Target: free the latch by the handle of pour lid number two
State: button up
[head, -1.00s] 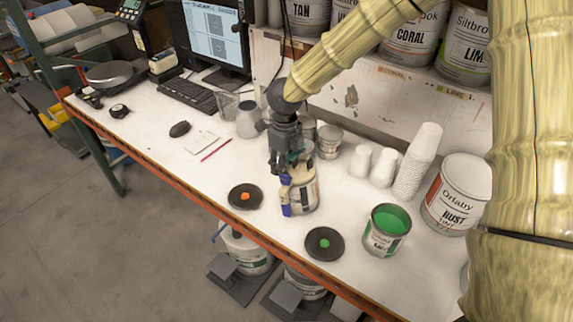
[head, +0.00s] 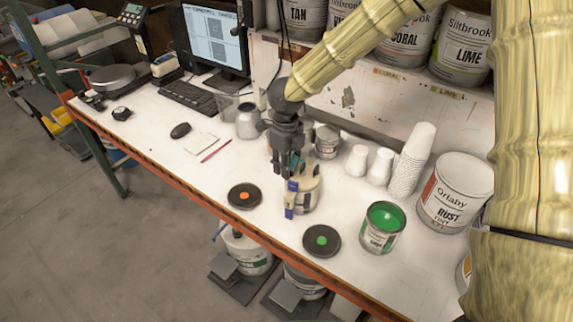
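A can with a cream pour lid (head: 306,174) stands upright near the front edge of the bench, left of the open green can. Blue parts (head: 290,211) of its handle or latch show at its left front side, and no number is readable on it. My gripper (head: 284,172) points down at the back left of this lid, its dark fingers overlapping the lid's edge in the picture. I cannot tell whether they touch it. The fingers are small and seen edge-on, so their opening is unclear. The latch's position is too small to tell.
Two dark discs lie in front, one with an orange centre (head: 244,196) and one with a green centre (head: 321,240). An open can of green paint (head: 381,228), a Rust can (head: 455,192) and stacked white cups (head: 412,165) stand right. Small metal cans (head: 327,142) stand behind.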

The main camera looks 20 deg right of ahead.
jog(key=shift+w+r, duration=0.15)
jog(key=shift+r, duration=0.15)
jog(key=shift+s+d+r+p, duration=0.1)
jog(key=shift+s+r+p, duration=0.1)
jog(key=shift+r+p, duration=0.6)
jog(key=shift+w+r+p, duration=0.15)
jog(key=shift+r+p, duration=0.75)
jog(key=shift+r, duration=0.1)
notch_tip(320, 180, up, 7)
jog(key=shift+r, duration=0.1)
dwell(0.3)
notch_tip(320, 180, up, 12)
dwell(0.6)
dwell(0.5)
